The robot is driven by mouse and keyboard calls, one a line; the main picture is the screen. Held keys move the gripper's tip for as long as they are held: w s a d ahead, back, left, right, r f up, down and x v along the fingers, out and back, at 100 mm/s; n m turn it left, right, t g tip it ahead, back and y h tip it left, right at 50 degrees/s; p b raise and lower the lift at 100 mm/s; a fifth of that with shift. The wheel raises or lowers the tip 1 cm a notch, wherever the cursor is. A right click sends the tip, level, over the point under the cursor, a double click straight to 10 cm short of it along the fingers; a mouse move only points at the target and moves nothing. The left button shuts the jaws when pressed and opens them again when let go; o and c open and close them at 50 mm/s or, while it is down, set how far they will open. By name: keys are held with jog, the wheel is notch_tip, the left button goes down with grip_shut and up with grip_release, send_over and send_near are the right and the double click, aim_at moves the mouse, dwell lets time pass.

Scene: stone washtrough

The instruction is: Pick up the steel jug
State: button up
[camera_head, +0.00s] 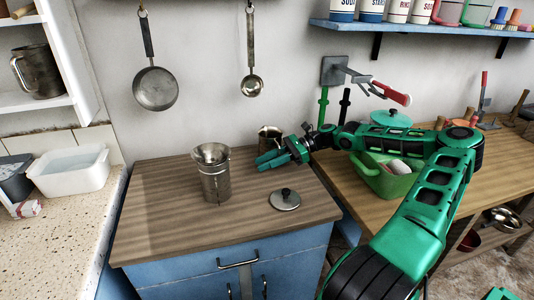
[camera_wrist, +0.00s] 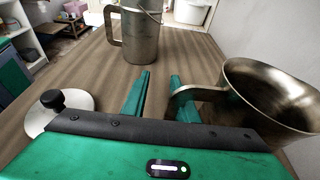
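A tall steel jug (camera_head: 215,184) stands upright on the wooden top of the blue cabinet, with a wide steel rim or funnel-like piece at its mouth. In the wrist view the jug (camera_wrist: 141,40) stands ahead of the fingers, its handle on the left and its top cut off. My gripper (camera_head: 268,160) is low over the cabinet top, right of the jug and apart from it. In the wrist view my gripper (camera_wrist: 160,92) is open with nothing between its fingers. A smaller steel vessel (camera_head: 268,133) is behind it; its handle lies close by the right finger.
The small vessel (camera_wrist: 275,92) fills the wrist view's right side. A steel lid with a black knob (camera_head: 285,200) lies at the front right. Another metal jug (camera_head: 42,72) stands on the left shelf. A green basin (camera_head: 395,184) is on the right bench. The cabinet top's left is clear.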

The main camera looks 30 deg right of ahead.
grip_shut()
dwell(1.4)
